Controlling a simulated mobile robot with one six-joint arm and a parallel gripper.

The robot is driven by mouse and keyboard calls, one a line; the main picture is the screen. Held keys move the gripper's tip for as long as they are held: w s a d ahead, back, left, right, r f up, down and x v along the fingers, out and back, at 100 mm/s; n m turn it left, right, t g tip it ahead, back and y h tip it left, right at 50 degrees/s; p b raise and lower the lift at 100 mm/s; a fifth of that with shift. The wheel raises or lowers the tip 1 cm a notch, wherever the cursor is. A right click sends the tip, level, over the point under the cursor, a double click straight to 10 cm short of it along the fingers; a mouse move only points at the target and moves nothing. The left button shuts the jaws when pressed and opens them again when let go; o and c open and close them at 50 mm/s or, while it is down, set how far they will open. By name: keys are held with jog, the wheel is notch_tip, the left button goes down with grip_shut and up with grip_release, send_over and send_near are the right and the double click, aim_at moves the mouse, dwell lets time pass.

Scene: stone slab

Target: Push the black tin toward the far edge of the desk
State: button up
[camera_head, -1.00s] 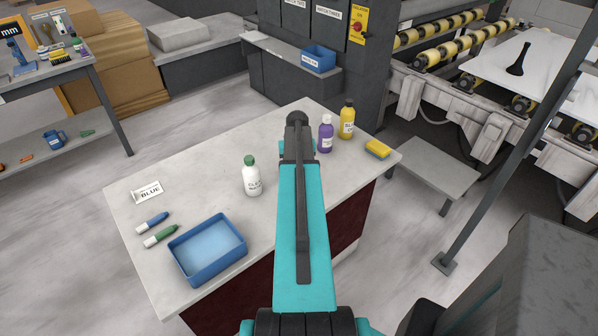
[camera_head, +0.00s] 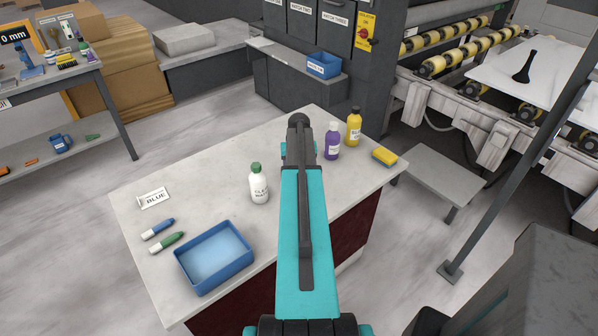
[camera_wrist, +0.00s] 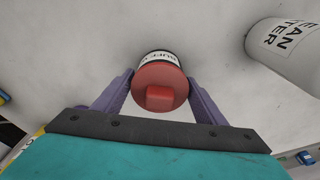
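In the wrist view a round red lid with a square knob (camera_wrist: 160,93) sits on a body with a white label and a thin dark rim. Its lettering starts like "BUFF"; little black shows, so I cannot be sure it is the black tin. My gripper (camera_wrist: 161,76) has one purple finger on each side of it, and I cannot tell whether they touch it. In the head view my arm hides this thing and my gripper. The desk (camera_head: 215,160) is a pale stone-topped slab; its far edge runs behind my arm.
A white green-capped bottle (camera_head: 259,189) stands left of my arm. A purple bottle (camera_head: 332,144), a yellow bottle (camera_head: 354,130) and a yellow sponge (camera_head: 384,156) are to the right. A blue tray (camera_head: 214,257), two markers and a label card (camera_head: 153,197) lie at left.

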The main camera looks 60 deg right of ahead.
jog(key=shift+o, duration=1.1)
jog(key=shift+r, duration=0.15)
notch_tip(320, 180, up, 13)
jog(key=s+a+b, duration=0.1)
jog(key=b, duration=0.2)
jog(key=shift+a+r, duration=0.15)
jog(key=shift+r, duration=0.05)
jog(key=shift+s, duration=0.1)
